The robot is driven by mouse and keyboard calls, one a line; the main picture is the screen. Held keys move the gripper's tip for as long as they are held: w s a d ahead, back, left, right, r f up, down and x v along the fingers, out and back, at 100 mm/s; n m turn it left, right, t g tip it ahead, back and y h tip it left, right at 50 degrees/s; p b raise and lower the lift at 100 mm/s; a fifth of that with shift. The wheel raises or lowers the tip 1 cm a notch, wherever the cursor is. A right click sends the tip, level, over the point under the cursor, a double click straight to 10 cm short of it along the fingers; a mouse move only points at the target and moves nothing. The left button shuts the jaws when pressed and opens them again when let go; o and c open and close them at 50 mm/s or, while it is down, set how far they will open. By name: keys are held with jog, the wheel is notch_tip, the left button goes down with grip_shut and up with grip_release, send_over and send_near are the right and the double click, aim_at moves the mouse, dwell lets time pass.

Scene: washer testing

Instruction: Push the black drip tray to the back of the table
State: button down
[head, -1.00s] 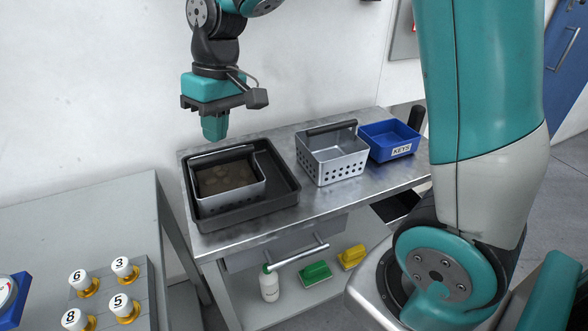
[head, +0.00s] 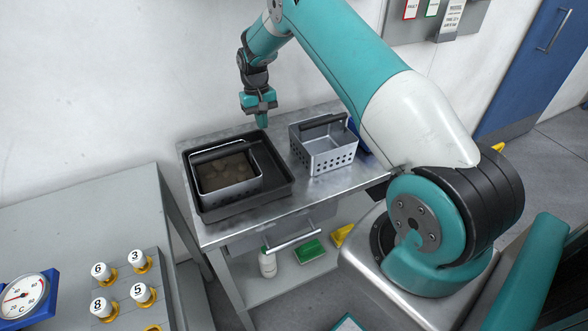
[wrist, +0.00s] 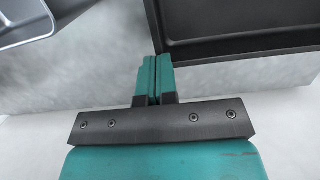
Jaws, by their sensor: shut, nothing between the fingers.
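The black drip tray (head: 277,182) lies on the left part of the steel table, with a grey basket (head: 232,191) holding brown contents standing inside it. My gripper (head: 263,121) points down beside the tray's back right corner, near the table's back edge. In the wrist view the fingers (wrist: 155,66) are together and empty, right beside a corner of the black tray (wrist: 230,20). I cannot tell whether they touch the tray.
A perforated grey basket (head: 330,152) stands right of the tray. A blue bin (head: 353,124) is mostly hidden behind my arm. The white wall (head: 120,90) is close behind the table. A grey bench (head: 80,225) with numbered knobs stands at left.

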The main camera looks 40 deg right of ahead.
jog(key=s+a+p, duration=0.2)
jog(key=s+p, duration=0.1)
jog(key=s, duration=0.4)
jog(key=s+a+p, duration=0.2)
jog(key=s+p, duration=0.1)
jog(key=s, duration=0.4)
jog(key=s+a+p, duration=0.2)
jog(key=s+p, duration=0.1)
jog(key=s, duration=0.4)
jog(key=shift+s+a+r, duration=0.15)
jog(key=shift+s+r, duration=0.05)
jog(key=shift+s, duration=0.1)
jog(key=shift+f+p, duration=0.25)
jog(key=shift+p, duration=0.3)
jog(key=shift+w+f, duration=0.15)
jog(key=shift+f, duration=0.45)
jog(key=shift+f+b, duration=0.2)
jog(key=shift+b, duration=0.3)
jog(key=w+d+b, duration=0.1)
jog(key=w, duration=0.2)
jog(key=w+d+b, duration=0.1)
jog(key=w+b, duration=0.1)
jog(key=w, duration=0.1)
jog(key=w+d+b, duration=0.1)
jog(key=w, duration=0.2)
jog(key=shift+w+f, duration=0.15)
jog(key=shift+w, duration=0.05)
jog(key=shift+r, duration=0.2)
